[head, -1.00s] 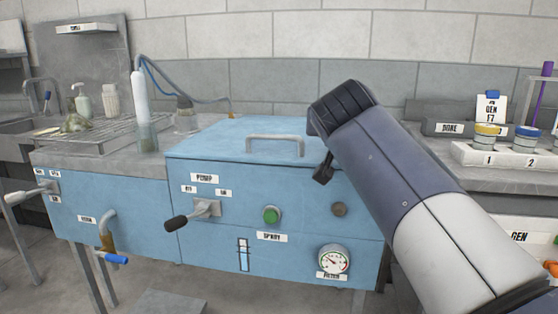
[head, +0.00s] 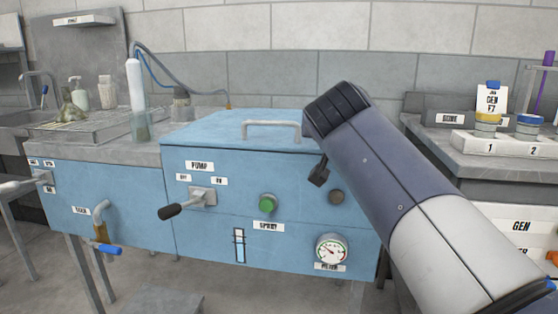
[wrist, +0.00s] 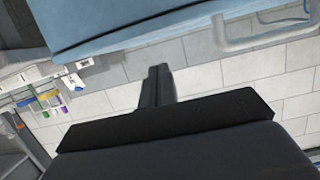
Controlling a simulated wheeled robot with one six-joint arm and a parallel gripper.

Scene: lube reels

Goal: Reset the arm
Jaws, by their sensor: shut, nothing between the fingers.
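My arm reaches up from the lower right in the head view, in front of the right part of the blue cabinet (head: 220,235). My gripper (head: 318,174) shows there only as a small dark piece below the black wrist end, near the cabinet's front. In the wrist view my gripper (wrist: 158,85) has its dark fingers together with nothing between them. The cabinet's lid (head: 225,131) is down, and its grey handle (head: 271,125) lies left of my wrist. The handle also shows upper right in the wrist view (wrist: 265,42).
The cabinet front carries a black-tipped pump lever (head: 186,206), a green button (head: 268,203) and a gauge (head: 331,248). A drain valve with a blue handle (head: 103,248) sticks out lower left. Glassware stands on a wire rack (head: 85,132). Labelled jars (head: 487,123) stand at right.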

